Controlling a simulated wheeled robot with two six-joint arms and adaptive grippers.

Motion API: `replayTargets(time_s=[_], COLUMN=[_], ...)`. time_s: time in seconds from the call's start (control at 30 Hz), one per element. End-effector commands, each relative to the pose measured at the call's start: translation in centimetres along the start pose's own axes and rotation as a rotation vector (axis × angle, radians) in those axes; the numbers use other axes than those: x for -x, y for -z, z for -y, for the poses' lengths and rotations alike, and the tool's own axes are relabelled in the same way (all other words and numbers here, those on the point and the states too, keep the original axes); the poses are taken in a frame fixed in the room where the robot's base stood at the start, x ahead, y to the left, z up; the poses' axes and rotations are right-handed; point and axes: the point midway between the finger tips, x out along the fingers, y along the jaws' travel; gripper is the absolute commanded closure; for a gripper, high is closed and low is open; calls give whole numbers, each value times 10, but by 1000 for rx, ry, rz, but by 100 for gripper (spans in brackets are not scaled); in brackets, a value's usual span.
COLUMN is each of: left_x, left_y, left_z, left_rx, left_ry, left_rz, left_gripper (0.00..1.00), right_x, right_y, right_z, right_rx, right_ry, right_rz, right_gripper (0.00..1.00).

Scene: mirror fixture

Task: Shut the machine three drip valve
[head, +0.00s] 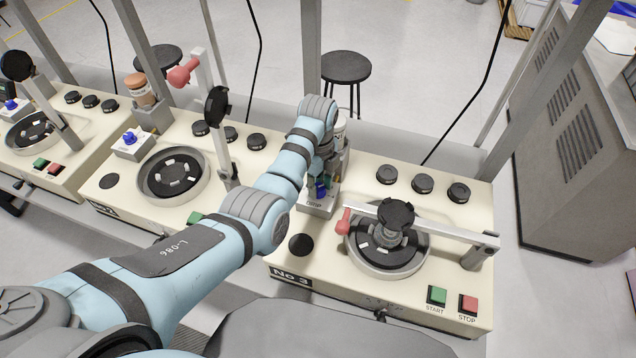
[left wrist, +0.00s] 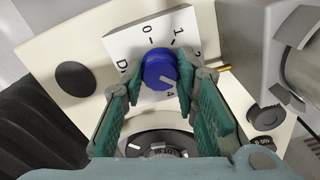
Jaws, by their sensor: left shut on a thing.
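Machine No 3 (head: 290,272) stands at the right in the head view. Its drip valve is a white box marked DRIP (head: 314,206) with a blue knob (head: 321,191), partly hidden by my left gripper (head: 322,178). In the left wrist view the blue knob (left wrist: 159,68) sits on a white dial plate (left wrist: 128,42) with numbers around it. The white line on the knob points down and right, towards the 4. My left gripper (left wrist: 160,88) has its green-padded fingers on both sides of the knob, shut on it. My right gripper is not in view.
On machine No 3, a lever arm (head: 440,225) with a red handle lies across the round turntable (head: 350,255). START (head: 437,296) and STOP (head: 468,304) buttons are at its front. A neighbouring machine (head: 95,190) stands left, with its lever raised. A grey cabinet (head: 570,170) is at right.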

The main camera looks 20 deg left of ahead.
Motion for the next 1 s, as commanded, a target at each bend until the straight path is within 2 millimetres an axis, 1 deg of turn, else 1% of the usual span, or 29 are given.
replayTargets(time_s=[0.27,0.47,0.67,1.0], left_x=[-2,-2,-2,-2], left_y=[-1,-1,0,0], left_z=[-2,-2,-2,-3], left_rx=[22,75,203,517], left_ry=[-5,-5,-6,-7], left_rz=[1,1,1,2], left_gripper=[100,100,100,100], right_x=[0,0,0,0], right_y=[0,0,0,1], right_z=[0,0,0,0], right_rx=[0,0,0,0], right_ry=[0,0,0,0], right_rz=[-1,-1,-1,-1], right_gripper=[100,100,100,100])
